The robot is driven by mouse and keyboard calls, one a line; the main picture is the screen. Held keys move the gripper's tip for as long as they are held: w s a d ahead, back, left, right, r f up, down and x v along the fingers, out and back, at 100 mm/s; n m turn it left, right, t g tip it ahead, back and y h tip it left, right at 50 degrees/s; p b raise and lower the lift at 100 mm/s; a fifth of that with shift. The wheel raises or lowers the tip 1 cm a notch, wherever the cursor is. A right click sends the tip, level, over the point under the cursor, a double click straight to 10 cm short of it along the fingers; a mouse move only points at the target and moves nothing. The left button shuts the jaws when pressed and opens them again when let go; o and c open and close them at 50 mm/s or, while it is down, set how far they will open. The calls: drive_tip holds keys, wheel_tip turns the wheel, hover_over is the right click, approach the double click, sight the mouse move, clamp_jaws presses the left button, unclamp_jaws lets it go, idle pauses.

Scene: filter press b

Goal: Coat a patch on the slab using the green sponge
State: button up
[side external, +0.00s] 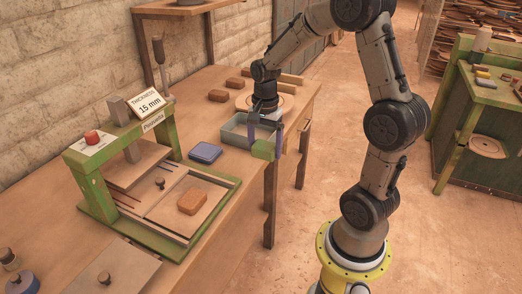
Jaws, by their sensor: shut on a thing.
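My gripper (266,143) points down near the table's right edge, shut on the green sponge (263,150). The sponge is a small green block at the fingertips, in front of the right end of a grey-green tray (232,138). I cannot tell whether it touches the tray or the table. An orange-brown slab (192,201) with rounded corners lies on the board of the green-framed press (75,163), well to the left of and nearer than my gripper.
A blue pad (205,152) lies between the press and the tray. Several brown blocks (218,95) and a round wooden board (284,104) are farther back. The press frame, with a "15 mm" sign (150,104), stands over the board's far side. A knobbed board (115,272) lies in front.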

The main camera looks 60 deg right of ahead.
drive_tip(key=shift+s, duration=0.15)
drive_tip(key=w+d+r, duration=0.2)
drive_tip(key=w+r, duration=0.2)
drive_tip(key=w, duration=0.1)
hover_over(205, 150)
wheel_tip(205, 150, down, 7)
drive_tip(key=shift+d+f, duration=0.1)
drive_tip(key=shift+f, duration=3.2)
drive_tip(key=shift+f, duration=0.6)
drive_tip(key=shift+r, duration=0.1)
